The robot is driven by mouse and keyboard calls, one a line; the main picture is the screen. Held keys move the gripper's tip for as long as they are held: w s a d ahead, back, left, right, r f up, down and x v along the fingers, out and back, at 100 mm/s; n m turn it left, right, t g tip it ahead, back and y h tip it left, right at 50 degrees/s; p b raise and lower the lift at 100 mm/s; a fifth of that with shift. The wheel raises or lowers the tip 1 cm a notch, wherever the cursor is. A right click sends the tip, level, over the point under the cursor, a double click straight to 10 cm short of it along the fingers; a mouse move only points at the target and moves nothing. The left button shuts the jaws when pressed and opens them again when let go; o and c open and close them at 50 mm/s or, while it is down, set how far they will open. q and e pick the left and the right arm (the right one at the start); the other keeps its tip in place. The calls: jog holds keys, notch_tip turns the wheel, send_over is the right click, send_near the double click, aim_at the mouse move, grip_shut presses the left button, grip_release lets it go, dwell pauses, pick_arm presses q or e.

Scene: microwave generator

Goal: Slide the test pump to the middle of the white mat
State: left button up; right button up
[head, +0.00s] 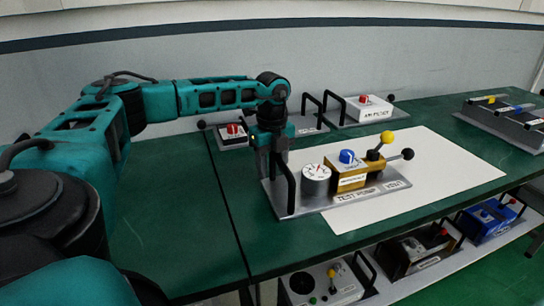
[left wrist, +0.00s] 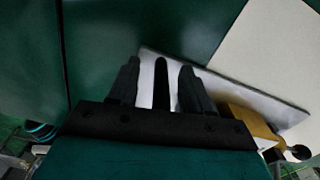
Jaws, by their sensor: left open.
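The test pump (head: 345,195) is a grey plate with a round gauge, blue knob, brass block, yellow-knobbed and black-knobbed levers, and a label. It lies over the left part of the white mat (head: 450,165), its left end reaching onto the green bench. A black upright handle (head: 284,190) stands at its left end. My left gripper (head: 277,160) points down at this handle from above. In the left wrist view my open left gripper (left wrist: 159,70) has the handle (left wrist: 160,85) between its two fingers, with gaps on both sides. My right gripper is not in view.
Behind the pump stand a unit with a red knob (head: 233,130) and a white box unit (head: 368,108). A grey unit with levers (head: 505,118) is at the far right. A lower shelf (head: 400,288) holds several units. The mat is clear right of the pump.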

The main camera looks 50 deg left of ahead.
pick_arm(q)
grip_shut()
dwell(0.5)
dwell(1.0)
